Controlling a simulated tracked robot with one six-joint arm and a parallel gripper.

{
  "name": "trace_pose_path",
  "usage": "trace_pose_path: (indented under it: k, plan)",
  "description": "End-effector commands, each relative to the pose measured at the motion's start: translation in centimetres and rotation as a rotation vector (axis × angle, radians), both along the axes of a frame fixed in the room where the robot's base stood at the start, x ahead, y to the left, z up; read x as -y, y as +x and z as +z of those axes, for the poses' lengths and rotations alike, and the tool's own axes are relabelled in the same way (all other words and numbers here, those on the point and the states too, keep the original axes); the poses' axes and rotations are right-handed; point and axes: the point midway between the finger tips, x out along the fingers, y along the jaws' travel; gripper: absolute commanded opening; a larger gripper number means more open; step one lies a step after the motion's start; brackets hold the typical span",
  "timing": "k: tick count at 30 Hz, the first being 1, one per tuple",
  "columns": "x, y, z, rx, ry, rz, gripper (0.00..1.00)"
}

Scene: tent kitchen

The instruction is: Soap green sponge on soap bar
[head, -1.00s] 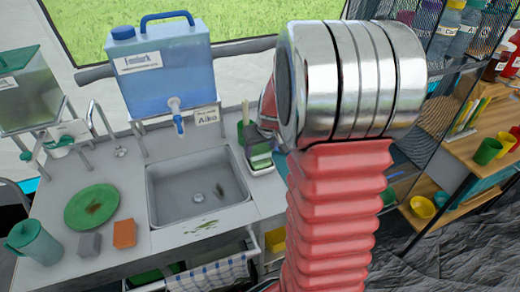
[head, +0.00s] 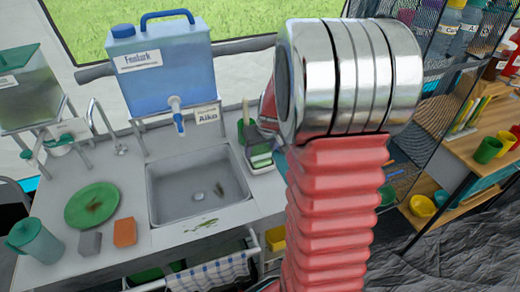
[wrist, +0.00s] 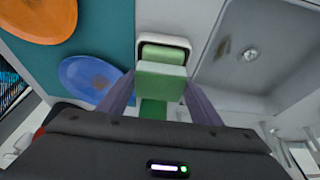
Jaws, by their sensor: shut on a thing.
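In the wrist view my gripper (wrist: 160,80) is shut on the green sponge (wrist: 160,84), a light green block between the two grey-purple fingers. Just beyond it is a white dish (wrist: 181,43) with a green piece (wrist: 163,52) inside, which may be the soap bar. The sponge overlaps the dish's near part in this view, and I cannot tell whether it touches the green piece. In the head view the dish with green pieces (head: 261,158) stands right of the sink. My gripper there is mostly hidden behind my arm.
The sink (head: 198,190) lies left of the dish. A blue water container (head: 163,70) stands behind it. A green plate (head: 92,205), a grey block (head: 90,243) and an orange block (head: 124,232) lie on the left counter. The wrist view shows a blue plate (wrist: 88,78) and an orange plate (wrist: 38,18).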

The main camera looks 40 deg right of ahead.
Motion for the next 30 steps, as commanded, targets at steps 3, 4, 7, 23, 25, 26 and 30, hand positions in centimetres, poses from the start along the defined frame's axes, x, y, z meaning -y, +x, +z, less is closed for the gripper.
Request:
trace_pose_path:
  k: [3, 4, 7, 23, 25, 26, 30]
  plan:
    - [0.01, -0.01, -0.12, 0.000, 0.000, 0.000, 0.40]
    - [0.01, -0.02, -0.15, 0.000, 0.000, 0.000, 0.40]
    - [0.01, -0.02, -0.24, -0.001, 0.000, 0.000, 0.40]
    - [0.02, -0.08, -0.71, -0.002, 0.001, -0.001, 0.40]
    - [0.02, -0.08, -0.78, -0.002, 0.001, -0.001, 0.40]
    - [0.02, -0.08, -0.80, -0.002, 0.001, -0.001, 0.40]
    - [0.03, -0.09, -0.94, -0.002, 0.001, -0.001, 0.40]
